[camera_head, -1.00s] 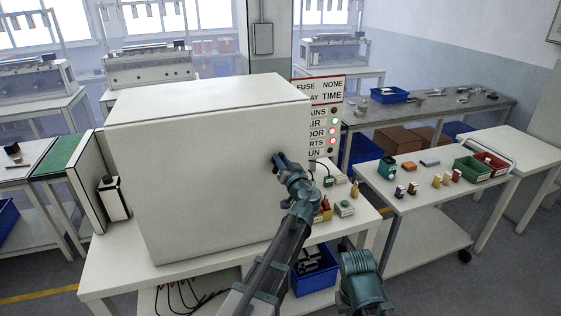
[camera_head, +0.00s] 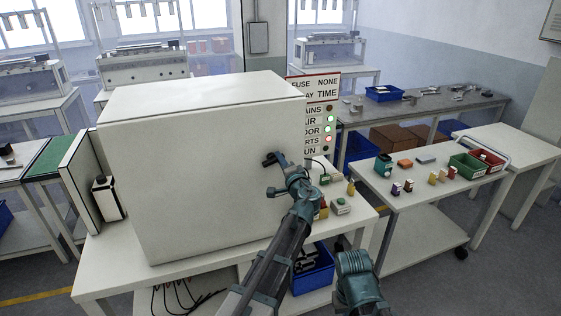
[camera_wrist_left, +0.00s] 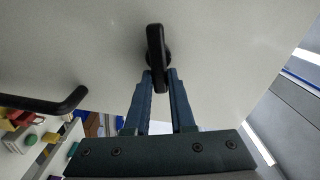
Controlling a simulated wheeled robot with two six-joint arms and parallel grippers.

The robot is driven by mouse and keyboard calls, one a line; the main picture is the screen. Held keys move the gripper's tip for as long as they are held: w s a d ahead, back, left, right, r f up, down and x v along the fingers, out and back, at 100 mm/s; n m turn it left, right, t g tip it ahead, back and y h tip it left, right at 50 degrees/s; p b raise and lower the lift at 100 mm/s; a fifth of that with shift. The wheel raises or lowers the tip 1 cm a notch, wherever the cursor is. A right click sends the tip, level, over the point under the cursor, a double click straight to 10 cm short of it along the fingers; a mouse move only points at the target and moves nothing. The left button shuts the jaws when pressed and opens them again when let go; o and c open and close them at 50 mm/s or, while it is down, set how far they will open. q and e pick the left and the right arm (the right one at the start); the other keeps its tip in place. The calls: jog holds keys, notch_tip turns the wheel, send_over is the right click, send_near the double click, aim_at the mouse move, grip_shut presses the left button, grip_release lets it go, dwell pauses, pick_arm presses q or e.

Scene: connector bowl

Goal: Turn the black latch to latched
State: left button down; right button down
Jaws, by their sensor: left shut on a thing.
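The black latch (camera_wrist_left: 155,45) is a short dark bar on a round base on the pale front face of the large white box (camera_head: 190,170). In the left wrist view it stands almost in line with my fingers. My left gripper (camera_wrist_left: 159,74) is shut on its near end, with one finger on each side. In the head view my left gripper (camera_head: 273,160) is at the right part of the box front, where it and the wrist mostly hide the latch.
A black bar handle (camera_wrist_left: 45,103) sticks out from the box face in the left wrist view. A sign panel with lights (camera_head: 322,115) stands behind the box. Small coloured parts and a green button box (camera_head: 340,206) lie to its right. A side table (camera_head: 455,195) holds bins.

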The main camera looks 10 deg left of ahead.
pick_arm(q)
jog(key=shift+a+f+m, duration=0.1)
jog(key=shift+f+m, duration=0.1)
jog(key=shift+m, duration=0.5)
jog(key=shift+f+m, duration=0.15)
jog(key=shift+m, duration=0.85)
jog(key=c, duration=0.8)
grip_release()
jog(key=shift+a, duration=0.1)
jog(key=shift+o, duration=0.2)
jog(key=v, duration=1.4)
jog(key=shift+w, duration=0.1)
